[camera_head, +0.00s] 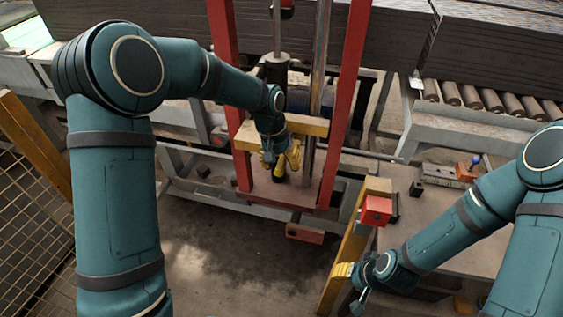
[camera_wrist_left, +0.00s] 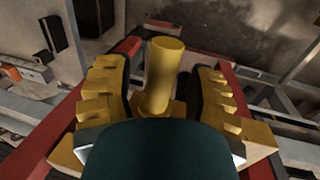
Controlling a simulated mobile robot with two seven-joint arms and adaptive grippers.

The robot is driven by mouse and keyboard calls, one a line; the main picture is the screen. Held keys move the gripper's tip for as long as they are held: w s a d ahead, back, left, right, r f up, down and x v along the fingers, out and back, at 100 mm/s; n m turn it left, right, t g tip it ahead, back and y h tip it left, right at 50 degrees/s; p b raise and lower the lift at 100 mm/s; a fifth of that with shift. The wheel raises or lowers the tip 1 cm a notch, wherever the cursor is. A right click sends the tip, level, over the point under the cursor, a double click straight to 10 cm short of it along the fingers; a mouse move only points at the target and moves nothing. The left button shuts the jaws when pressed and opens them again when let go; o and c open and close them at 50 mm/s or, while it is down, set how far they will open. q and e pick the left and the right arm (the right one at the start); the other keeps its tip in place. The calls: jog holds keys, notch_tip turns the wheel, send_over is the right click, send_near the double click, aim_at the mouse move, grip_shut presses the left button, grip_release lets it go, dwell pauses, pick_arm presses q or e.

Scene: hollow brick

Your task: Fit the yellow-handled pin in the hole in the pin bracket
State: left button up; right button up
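A yellow cylinder, which looks like the handle of the yellow-handled pin (camera_wrist_left: 164,68), stands up between the fingers of my left gripper (camera_wrist_left: 162,90) in the left wrist view. A gap shows on each side of it, so the fingers look open around it. In the head view my left gripper (camera_head: 283,158) points down inside the red frame, just below a yellow crossbar. The pin's lower end is hidden. I cannot make out the pin bracket or its hole for sure. My right gripper (camera_head: 355,274) is small at the lower right beside a yellow post; its opening is unclear.
The red frame's uprights (camera_head: 348,100) and yellow crossbar (camera_head: 243,137) stand close around my left gripper. A table (camera_head: 440,225) with small parts is at the right. A roller conveyor (camera_head: 490,100) is behind it. The floor at front centre is clear.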

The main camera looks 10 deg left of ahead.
pick_arm(q)
notch_tip(320, 180, up, 12)
jog(key=a, duration=0.2)
jog(key=shift+a, duration=0.15)
jog(key=shift+f, duration=0.1)
